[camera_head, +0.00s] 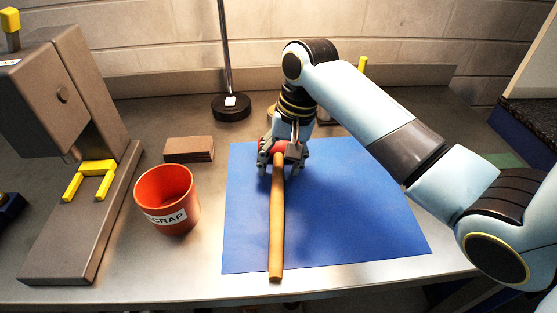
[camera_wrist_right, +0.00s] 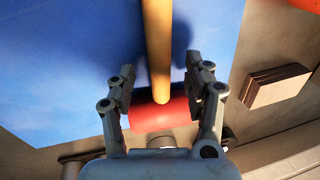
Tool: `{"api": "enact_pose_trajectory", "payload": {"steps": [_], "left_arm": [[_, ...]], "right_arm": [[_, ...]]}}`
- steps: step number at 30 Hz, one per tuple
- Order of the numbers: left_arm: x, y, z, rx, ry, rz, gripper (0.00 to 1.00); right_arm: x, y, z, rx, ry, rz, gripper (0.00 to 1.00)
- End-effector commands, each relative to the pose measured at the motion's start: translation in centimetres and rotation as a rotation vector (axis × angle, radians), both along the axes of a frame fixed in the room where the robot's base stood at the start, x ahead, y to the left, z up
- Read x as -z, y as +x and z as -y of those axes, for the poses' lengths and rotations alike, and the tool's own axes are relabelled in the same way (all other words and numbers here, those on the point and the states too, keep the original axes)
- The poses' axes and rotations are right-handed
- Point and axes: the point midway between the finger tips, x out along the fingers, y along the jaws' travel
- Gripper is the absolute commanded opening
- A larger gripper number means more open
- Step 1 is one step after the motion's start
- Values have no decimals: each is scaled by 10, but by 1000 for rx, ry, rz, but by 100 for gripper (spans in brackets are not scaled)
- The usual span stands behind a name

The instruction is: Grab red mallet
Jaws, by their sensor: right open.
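The red mallet lies on a blue mat (camera_head: 340,220), its long wooden handle (camera_head: 276,225) pointing toward the front table edge. Its red head (camera_head: 279,147) is mostly hidden by my right gripper (camera_head: 282,165). In the right wrist view the red head (camera_wrist_right: 150,115) and handle (camera_wrist_right: 157,45) show between the two fingers of my right gripper (camera_wrist_right: 162,85). The right gripper is open, with one finger on each side of the mallet where handle meets head. I cannot tell whether the fingers touch it. My left gripper is not in view.
An orange-red cup labelled SCRAP (camera_head: 150,197) stands left of the mat. A brown block (camera_head: 189,150) lies behind it. A grey machine with a yellow fork (camera_head: 90,178) stands at the left. A black-based pole (camera_head: 231,107) stands behind. The mat's right part is clear.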

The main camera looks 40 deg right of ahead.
Motion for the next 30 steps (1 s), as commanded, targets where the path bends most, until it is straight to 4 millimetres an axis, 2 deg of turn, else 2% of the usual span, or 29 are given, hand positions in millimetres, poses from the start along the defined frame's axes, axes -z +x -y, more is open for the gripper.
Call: {"api": "enact_pose_trajectory", "payload": {"steps": [3, 10, 22, 30], "left_arm": [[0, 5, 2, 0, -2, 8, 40], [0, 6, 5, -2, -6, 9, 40], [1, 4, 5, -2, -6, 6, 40], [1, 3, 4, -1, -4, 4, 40]], "right_arm": [[11, 1, -2, -1, -1, 0, 52], [12, 1, -2, -2, -2, 0, 52], [12, 1, -2, -2, -2, 0, 1], [12, 1, -1, -2, -2, 0, 0]]}}
